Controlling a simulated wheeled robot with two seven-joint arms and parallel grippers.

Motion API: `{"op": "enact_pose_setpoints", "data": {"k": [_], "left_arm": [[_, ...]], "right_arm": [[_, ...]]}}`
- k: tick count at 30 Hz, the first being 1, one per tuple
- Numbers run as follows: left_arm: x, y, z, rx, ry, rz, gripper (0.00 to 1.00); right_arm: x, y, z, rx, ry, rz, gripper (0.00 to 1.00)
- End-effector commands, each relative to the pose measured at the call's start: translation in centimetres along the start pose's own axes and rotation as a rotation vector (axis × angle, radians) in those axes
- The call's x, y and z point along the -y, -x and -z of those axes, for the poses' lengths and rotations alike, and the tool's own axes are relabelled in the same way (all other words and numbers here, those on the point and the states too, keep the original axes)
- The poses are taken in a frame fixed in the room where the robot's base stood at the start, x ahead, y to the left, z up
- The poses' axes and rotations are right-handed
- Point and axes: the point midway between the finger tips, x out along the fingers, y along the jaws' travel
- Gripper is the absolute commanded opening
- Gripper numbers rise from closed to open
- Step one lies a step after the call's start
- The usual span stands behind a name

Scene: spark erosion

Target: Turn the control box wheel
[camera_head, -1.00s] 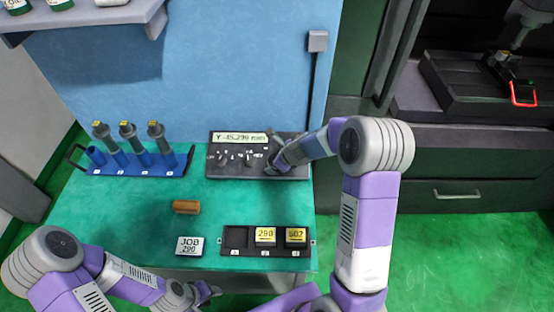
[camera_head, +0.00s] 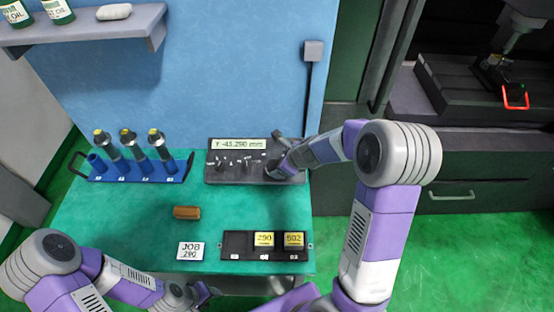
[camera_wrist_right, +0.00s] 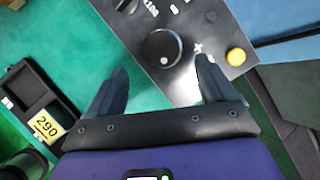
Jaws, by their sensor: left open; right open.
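The dark control box (camera_head: 225,172) stands at the back of the green bench, with a lit display (camera_head: 239,144) that seems to read Y -45.290 mm. In the right wrist view its round black wheel (camera_wrist_right: 162,48) shows a white mark near its lower edge. My right gripper (camera_wrist_right: 160,74) is open, its fingers apart on either side of the wheel; I cannot tell whether they touch it. In the head view it is at the box's right end and hides the wheel. My left gripper (camera_head: 205,292) is open and empty at the bench's front edge.
A brown cylinder (camera_head: 187,212) lies mid-bench. A blue rack (camera_head: 139,176) holds several tools. A yellow button (camera_wrist_right: 236,56) is near the wheel.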

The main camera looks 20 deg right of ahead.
Motion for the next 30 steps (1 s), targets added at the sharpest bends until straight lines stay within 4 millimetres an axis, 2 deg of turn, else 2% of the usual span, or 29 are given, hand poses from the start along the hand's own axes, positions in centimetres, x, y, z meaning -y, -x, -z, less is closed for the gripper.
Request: {"op": "enact_pose_setpoints", "data": {"k": [6, 10, 15, 18, 21, 24, 30], "left_arm": [[0.0, 0.1, 0.0, 0.0, 0.0, 0.0, 0.43], [-0.2, 0.7, 0.0, 0.0, 0.0, 0.0, 0.43], [-0.8, 2.1, -0.1, 0.0, 0.0, 0.0, 0.43], [-1.1, 2.9, -0.1, 0.0, 0.0, 0.0, 0.43], [-1.4, 3.7, -0.2, 0.0, 0.0, 0.0, 0.43], [-1.7, 4.5, -0.2, 0.0, 0.0, 0.0, 0.43], [-2.0, 5.4, -0.2, 0.0, 0.0, 0.0, 0.43]], "right_arm": [[0.0, -0.1, -0.3, 0.004, 0.019, -0.006, 0.83], [-0.4, -0.4, -2.2, 0.033, 0.18, -0.061, 0.83], [-2.2, -1.2, -5.8, 0.094, 0.646, -0.227, 0.83], [-2.9, -1.6, -6.8, 0.109, 0.948, -0.334, 0.83], [-2.9, -1.8, -6.9, 0.1, 1.233, -0.435, 0.83], [-2.0, -1.9, -6.4, 0.066, 1.487, -0.53, 0.83], [1.1, -1.8, -5.1, -0.037, 1.822, -0.667, 0.83]]}}
